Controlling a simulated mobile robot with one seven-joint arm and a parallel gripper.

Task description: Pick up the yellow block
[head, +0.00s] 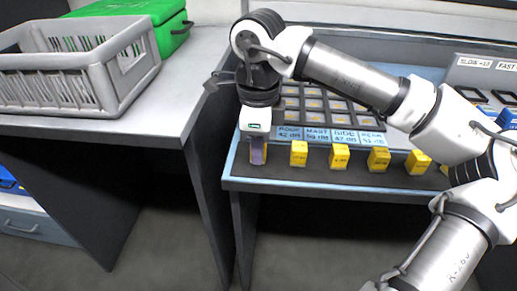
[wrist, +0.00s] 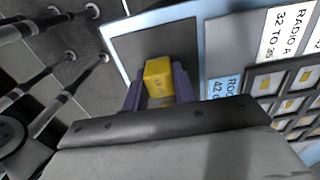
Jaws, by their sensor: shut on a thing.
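The yellow block (wrist: 158,77) sits between the two purple fingers of my gripper (wrist: 159,88) in the wrist view, with marks on its face. My gripper is shut on it, over the dark strip (wrist: 150,42) at the console's left corner. In the head view my gripper (head: 258,153) points down at the left end of the row and hides most of the block. Several similar yellow blocks stand to the right, among them one (head: 299,153) closest to my gripper and another (head: 339,156) beyond it. I cannot tell whether the held block touches the surface.
A labelled button panel (head: 325,104) lies behind the row of blocks. On the left, a grey desk (head: 170,98) holds a grey plastic crate (head: 75,75) and a green box (head: 172,28).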

